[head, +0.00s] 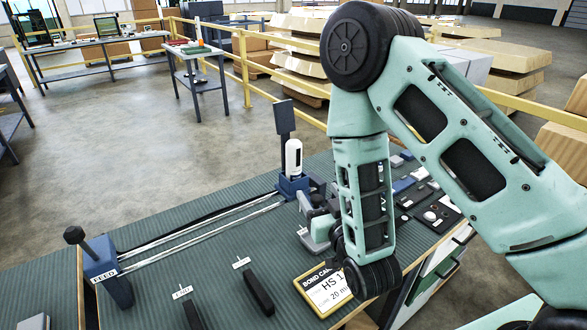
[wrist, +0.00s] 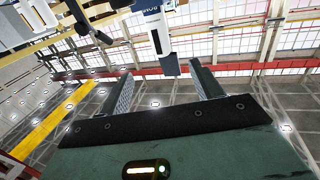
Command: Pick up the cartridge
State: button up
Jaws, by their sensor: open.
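The cartridge (head: 293,157) is white with a small dark mark. It stands upright in a blue holder (head: 291,187) at the far end of the rails on the bench. In the wrist view the picture is upside down, and the white cartridge (wrist: 158,36) hangs from the dark blue holder (wrist: 149,5) at the top. My gripper (wrist: 161,70) is open, its two fingers spread apart. The cartridge shows beyond the fingertips, roughly in line with the gap between them, and nothing is held. In the head view my gripper is partly hidden behind my arm.
A dark upright plate (head: 285,117) stands behind the holder. Two pale rails (head: 200,236) run to a blue lever block (head: 107,272) marked FEED. A yellow-edged card (head: 326,290) and a black bar (head: 258,292) lie in front. Small parts crowd the bench's right side.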

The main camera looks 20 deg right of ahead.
jog(key=w+b, duration=0.2)
jog(key=b, duration=0.2)
jog(key=p, duration=0.3)
send_near(297, 156)
jog(key=w, duration=0.3)
jog(key=w+f, duration=0.1)
jog(key=w, duration=0.1)
jog(key=shift+a, duration=0.3)
jog(key=w+p, duration=0.1)
jog(key=w, duration=0.1)
jog(key=w+r+p, duration=0.1)
jog(key=w+p, duration=0.1)
jog(key=w, duration=0.1)
jog(key=shift+w+f, duration=0.15)
jog(key=shift+w, duration=0.1)
jog(key=c, duration=1.3)
